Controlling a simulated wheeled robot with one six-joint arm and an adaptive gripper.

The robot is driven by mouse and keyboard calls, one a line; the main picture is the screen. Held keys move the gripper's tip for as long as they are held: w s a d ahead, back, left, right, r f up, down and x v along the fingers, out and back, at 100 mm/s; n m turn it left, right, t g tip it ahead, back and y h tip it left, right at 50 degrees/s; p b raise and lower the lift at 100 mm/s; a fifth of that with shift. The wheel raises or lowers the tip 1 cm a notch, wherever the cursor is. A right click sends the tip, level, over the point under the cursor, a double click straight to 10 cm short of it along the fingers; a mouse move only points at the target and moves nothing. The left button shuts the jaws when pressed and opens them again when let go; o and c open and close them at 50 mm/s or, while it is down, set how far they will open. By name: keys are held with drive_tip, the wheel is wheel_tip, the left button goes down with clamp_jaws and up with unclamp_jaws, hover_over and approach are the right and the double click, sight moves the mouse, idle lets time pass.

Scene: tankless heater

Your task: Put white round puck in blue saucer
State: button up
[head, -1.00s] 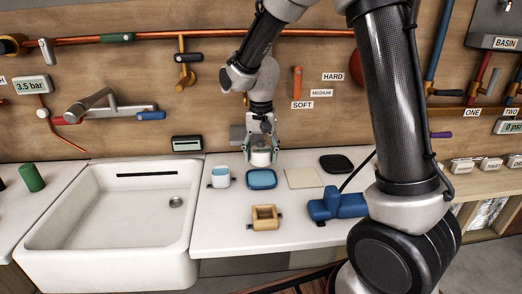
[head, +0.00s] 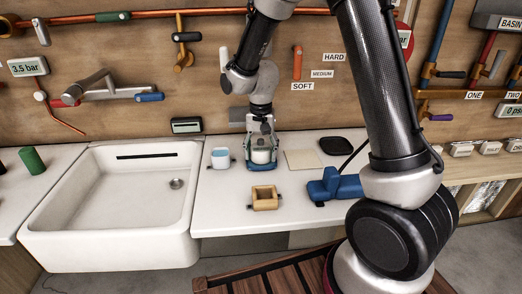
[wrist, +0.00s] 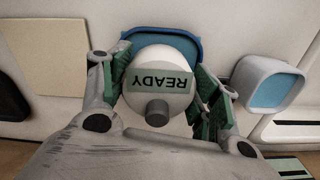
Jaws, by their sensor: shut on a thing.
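The white round puck (wrist: 160,78), with a green READY label and a grey knob, sits between my gripper's fingers in the wrist view. My gripper (head: 262,158) is shut on it, with fingers on both sides of the puck. The blue saucer (wrist: 160,38) shows behind and under the puck in the wrist view, its rim visible around the far side. In the head view the puck (head: 261,156) is over the blue saucer (head: 261,168), which is mostly hidden by my gripper. I cannot tell whether puck and saucer touch.
A white cup with light blue inside (head: 221,157) stands just left of the saucer. A beige square mat (head: 303,160) lies to the right, a black pad (head: 336,145) beyond it. A wooden box (head: 264,197) stands in front, a blue block (head: 335,185) at right. The sink (head: 115,200) is left.

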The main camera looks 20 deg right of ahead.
sight(261, 147)
drive_tip(key=shift+f, duration=0.5)
drive_tip(key=o, duration=1.2)
drive_tip(key=shift+c, duration=0.2)
drive_tip(key=shift+r, duration=0.1)
wheel_tip(261, 147, up, 12)
drive_tip(key=shift+f, duration=0.1)
